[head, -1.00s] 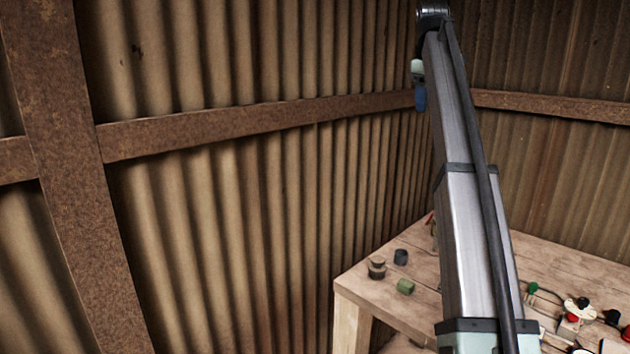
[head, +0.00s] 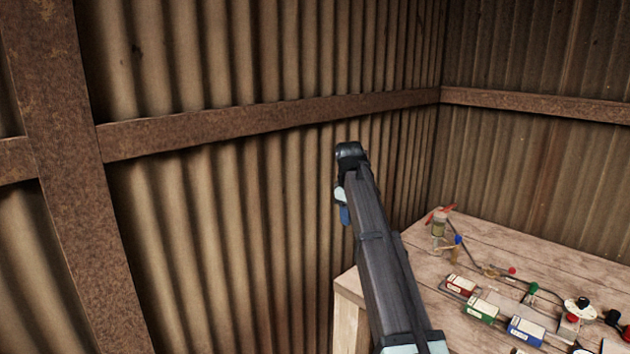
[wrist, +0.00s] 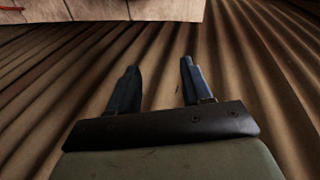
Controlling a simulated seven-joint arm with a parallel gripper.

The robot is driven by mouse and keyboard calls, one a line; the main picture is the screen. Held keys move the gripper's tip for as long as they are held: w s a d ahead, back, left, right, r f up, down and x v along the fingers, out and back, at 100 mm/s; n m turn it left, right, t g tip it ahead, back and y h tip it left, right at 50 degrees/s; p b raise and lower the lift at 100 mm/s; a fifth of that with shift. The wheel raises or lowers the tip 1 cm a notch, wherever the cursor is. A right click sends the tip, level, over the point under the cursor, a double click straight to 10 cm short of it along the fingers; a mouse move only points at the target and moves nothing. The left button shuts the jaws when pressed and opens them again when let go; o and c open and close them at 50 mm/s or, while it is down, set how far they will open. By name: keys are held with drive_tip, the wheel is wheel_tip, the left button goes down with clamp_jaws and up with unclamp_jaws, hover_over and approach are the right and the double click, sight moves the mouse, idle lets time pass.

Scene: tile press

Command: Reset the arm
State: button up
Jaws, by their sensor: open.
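In the wrist view my gripper (wrist: 158,75) is open and empty, its two dark blue fingers apart. The corrugated metal wall fills most of the view behind them. In the head view my arm rises from the bottom, leaning left, in front of the wall and over the left part of the wooden table (head: 550,248). My gripper's fingers are not clear in the head view; only a small blue part shows below the arm's far end.
The table holds small red, green and blue boxes (head: 525,330), a jar (head: 439,229) with red items, and a cabled device with knobs (head: 578,307). A rusty beam (head: 270,122) crosses the wall. Open space lies left of the arm.

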drive_tip(key=s+a+f+n, duration=0.1)
drive_tip(key=s+a+f, duration=0.15)
drive_tip(key=f, duration=0.55)
drive_tip(key=s+a+f, duration=0.2)
drive_tip(key=a+f, duration=0.1)
drive_tip(key=f, duration=0.5)
drive_tip(key=s+f+g, duration=0.1)
drive_tip(key=s+f, duration=0.4)
drive_tip(key=f, duration=0.4)
drive_tip(key=s+f+m+g, duration=0.1)
drive_tip(key=s+f, duration=0.4)
drive_tip(key=f, duration=0.3)
drive_tip(key=s+f+g, duration=0.1)
drive_tip(key=s+f, duration=0.3)
drive_tip(key=f, duration=0.5)
drive_tip(key=s+d+f+m+g, duration=0.25)
drive_tip(key=s+d+f, duration=0.25)
drive_tip(key=s+f, duration=0.6)
drive_tip(key=s+d+f+m+g, duration=0.1)
drive_tip(key=s+f, duration=0.3)
drive_tip(key=s, duration=0.7)
drive_tip(key=s+d+f+m+g, duration=0.2)
drive_tip(key=s+d+f+m, duration=0.1)
drive_tip(key=s, duration=0.9)
drive_tip(key=s+d+f+m+g+y, duration=0.1)
drive_tip(key=s+d+f+m, duration=0.2)
drive_tip(key=s+f, duration=0.4)
drive_tip(key=s+m, duration=0.1)
drive_tip(key=s, duration=0.3)
drive_tip(key=shift+s, duration=0.35)
